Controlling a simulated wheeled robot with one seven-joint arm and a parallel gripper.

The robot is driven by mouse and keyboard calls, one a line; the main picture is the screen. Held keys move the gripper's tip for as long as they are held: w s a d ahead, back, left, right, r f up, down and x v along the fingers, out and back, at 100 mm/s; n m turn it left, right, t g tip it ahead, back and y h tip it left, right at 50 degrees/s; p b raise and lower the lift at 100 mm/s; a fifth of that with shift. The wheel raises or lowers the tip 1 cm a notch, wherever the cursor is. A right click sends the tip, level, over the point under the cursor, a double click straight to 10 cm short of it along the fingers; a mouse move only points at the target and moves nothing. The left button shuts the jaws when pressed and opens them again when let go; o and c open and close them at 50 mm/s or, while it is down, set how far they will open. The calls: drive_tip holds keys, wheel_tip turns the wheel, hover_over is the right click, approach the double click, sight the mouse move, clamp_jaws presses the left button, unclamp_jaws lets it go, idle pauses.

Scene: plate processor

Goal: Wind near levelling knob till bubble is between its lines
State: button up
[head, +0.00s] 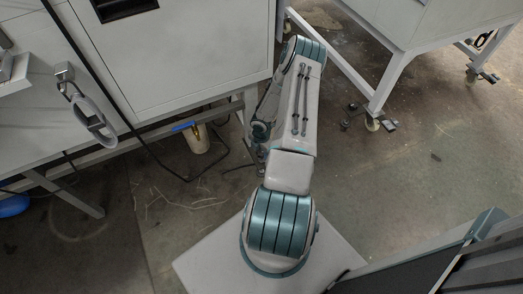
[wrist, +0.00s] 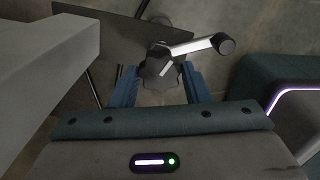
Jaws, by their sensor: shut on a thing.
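The levelling knob (wrist: 153,68) is a dark, lobed knob in the wrist view. A pale crank arm with a dark round grip (wrist: 223,43) reaches from it to the upper right. My gripper (wrist: 160,84) has its two blue fingers on either side of the knob and is shut on it. In the head view my arm reaches away to the gap beside the white cabinet. The gripper and knob are not clearly made out there, as the arm covers much of that spot. No bubble or level lines can be made out in either view.
A white cabinet (head: 185,50) stands left of my arm, with a cream container (head: 196,140) beneath it. A white frame on castors (head: 372,123) stands at the right. A pale block (wrist: 45,65) is close to my gripper's left. Open floor (head: 420,170) lies right.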

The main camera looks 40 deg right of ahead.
drive_tip(key=shift+m, duration=0.3)
drive_tip(key=m+b, duration=0.1)
drive_tip(key=m, duration=0.5)
drive_tip(key=shift+m+b, duration=0.3)
drive_tip(key=shift+b, duration=0.05)
drive_tip(key=m, duration=0.6)
drive_tip(key=shift+b, duration=0.4)
drive_tip(key=m, duration=0.5)
drive_tip(key=shift+m+b, duration=0.3)
drive_tip(key=shift+m, duration=0.1)
drive_tip(key=m, duration=0.4)
drive_tip(key=shift+m, duration=0.3)
